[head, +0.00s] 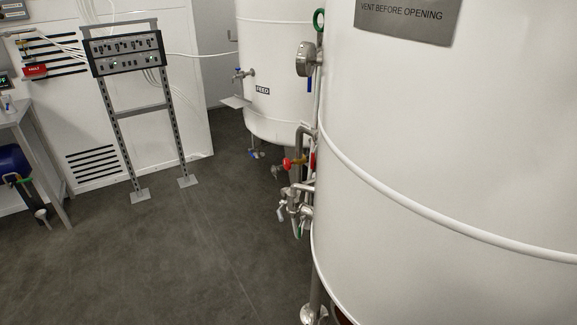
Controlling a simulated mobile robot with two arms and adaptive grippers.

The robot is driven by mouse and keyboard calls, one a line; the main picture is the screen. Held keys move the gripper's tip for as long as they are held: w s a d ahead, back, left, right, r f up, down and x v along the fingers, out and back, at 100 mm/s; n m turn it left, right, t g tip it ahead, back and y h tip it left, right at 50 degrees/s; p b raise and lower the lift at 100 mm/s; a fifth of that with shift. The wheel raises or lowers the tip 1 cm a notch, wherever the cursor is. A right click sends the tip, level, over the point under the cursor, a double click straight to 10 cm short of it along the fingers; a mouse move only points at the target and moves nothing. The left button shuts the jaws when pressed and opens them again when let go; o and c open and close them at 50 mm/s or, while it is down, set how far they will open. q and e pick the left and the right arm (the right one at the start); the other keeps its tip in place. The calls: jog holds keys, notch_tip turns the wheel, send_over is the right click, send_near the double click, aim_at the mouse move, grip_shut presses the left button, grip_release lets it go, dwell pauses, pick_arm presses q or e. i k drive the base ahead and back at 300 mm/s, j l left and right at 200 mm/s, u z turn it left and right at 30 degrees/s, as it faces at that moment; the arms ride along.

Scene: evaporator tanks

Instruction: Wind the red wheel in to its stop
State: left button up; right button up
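A small red wheel or knob (287,163) shows in the head view, on the pipework at the left side of the near white tank (430,170). Another red part (313,161) sits just right of it, partly hidden by the pipes and the tank wall. I cannot tell which of these is the wheel of the task, nor how far it is wound. A sliver of dark red also shows low at the tank's foot. Neither of my grippers is in view.
A second white tank (280,70) marked FEED stands behind. A grey frame with a switch panel (126,54) stands at the back left. A bench (22,112) is at the left edge. The dark floor (190,250) between is clear. Valves and a gauge (305,58) jut from the near tank.

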aim_at(287, 163)
jog(key=i+j+z, duration=0.15)
jog(key=z, duration=0.3)
jog(key=i+j+z, duration=0.15)
jog(key=z, duration=0.25)
jog(key=j, duration=0.1)
